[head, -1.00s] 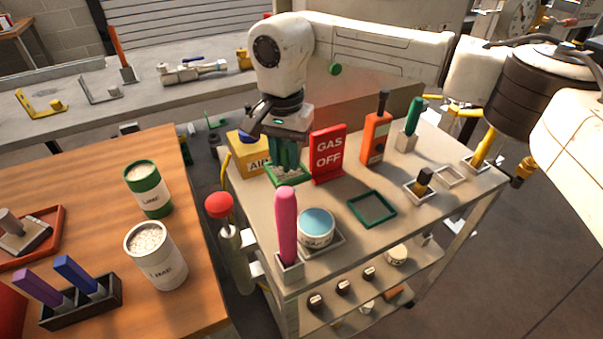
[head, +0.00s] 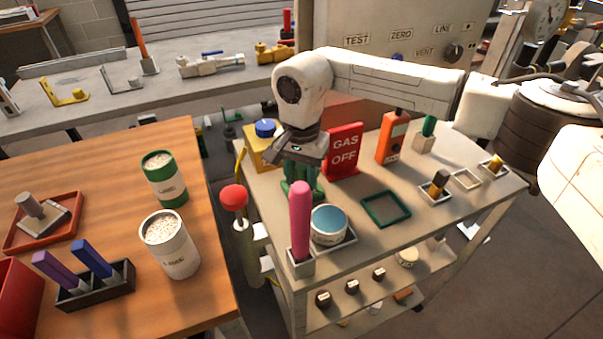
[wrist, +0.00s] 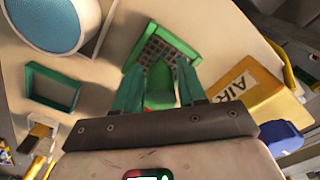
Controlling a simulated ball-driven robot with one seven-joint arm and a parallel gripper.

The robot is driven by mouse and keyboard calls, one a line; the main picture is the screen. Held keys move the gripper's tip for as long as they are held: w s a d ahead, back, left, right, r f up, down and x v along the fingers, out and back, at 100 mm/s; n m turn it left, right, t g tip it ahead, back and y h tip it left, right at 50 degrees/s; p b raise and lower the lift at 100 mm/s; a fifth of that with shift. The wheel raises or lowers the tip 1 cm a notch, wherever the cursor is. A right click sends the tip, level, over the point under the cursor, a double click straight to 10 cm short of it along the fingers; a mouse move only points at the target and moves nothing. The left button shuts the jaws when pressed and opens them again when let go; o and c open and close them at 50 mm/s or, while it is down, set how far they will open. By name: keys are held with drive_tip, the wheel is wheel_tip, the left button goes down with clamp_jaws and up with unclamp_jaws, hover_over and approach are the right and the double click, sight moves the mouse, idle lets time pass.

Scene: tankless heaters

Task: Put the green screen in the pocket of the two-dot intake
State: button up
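The green screen (wrist: 165,48), a green frame with a dark mesh, lies on the cart top in the wrist view. A green upright grip (wrist: 160,85) stands at its near side. My gripper (wrist: 160,72) points down at it, with its green fingers on either side of the grip and seemingly apart from it. In the head view my gripper (head: 300,188) is low over the cart beside the GAS OFF sign, and hides most of the screen. I cannot make out a two-dot intake in either view.
An empty green frame (head: 386,208) lies on the cart to the right. The red GAS OFF sign (head: 344,150), yellow AIR box (wrist: 255,97), pink-handled tool (head: 300,222) and blue-topped tin (head: 329,224) stand close to my gripper. A wooden table (head: 110,190) is on the left.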

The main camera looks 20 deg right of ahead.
drive_tip(key=shift+o, duration=1.1)
